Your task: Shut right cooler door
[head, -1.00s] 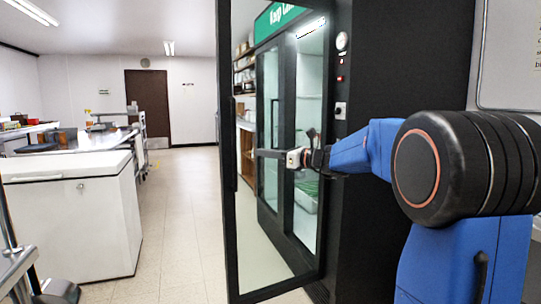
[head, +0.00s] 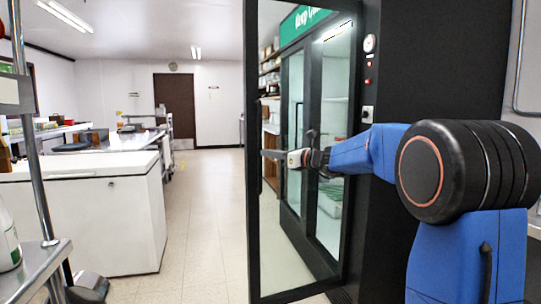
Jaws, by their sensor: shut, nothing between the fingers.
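The right cooler door (head: 252,215) stands open in the head view. It is a tall black-framed glass door that swings out from the black cooler body (head: 430,60). Its free edge is on the left, with a dark upright handle on it. My gripper (head: 273,154) is at mid height within the door's outline, pointing left, its tip close to the left frame bar. The fingers look shut and empty. I cannot tell whether they touch the door or which side of the glass they are on. Part of the cooler's glass front (head: 292,110) shows through the door.
A white chest freezer (head: 95,225) stands at the left, with a metal stand and white bottle (head: 8,240) nearer. The tiled aisle (head: 205,215) between freezer and door is clear to a brown door (head: 174,108) at the back.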

